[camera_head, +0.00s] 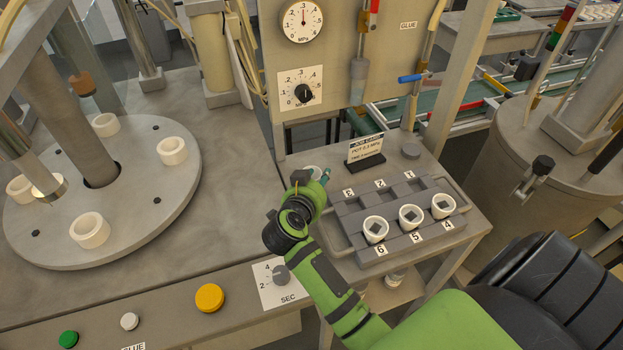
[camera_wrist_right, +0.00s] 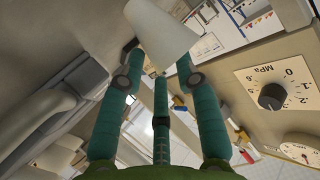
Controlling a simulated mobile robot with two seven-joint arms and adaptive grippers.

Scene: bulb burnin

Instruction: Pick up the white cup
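My right gripper (camera_head: 321,174) is near the back left corner of the grey tray (camera_head: 338,233), above the side stand. In the right wrist view its teal fingers (camera_wrist_right: 159,66) close in on a tapered white cup (camera_wrist_right: 160,27), which sits between the fingertips. In the head view only a little of this cup (camera_head: 312,169) shows by the fingertips; the wrist hides the rest. Three other white cups (camera_head: 375,238) (camera_head: 411,224) (camera_head: 443,213) with dark square inserts stand in the front row of the tray. My left gripper is out of view.
Several white rings (camera_head: 172,151) stand on the round grey plate (camera_head: 150,205) at left. The tray's back row looks empty.

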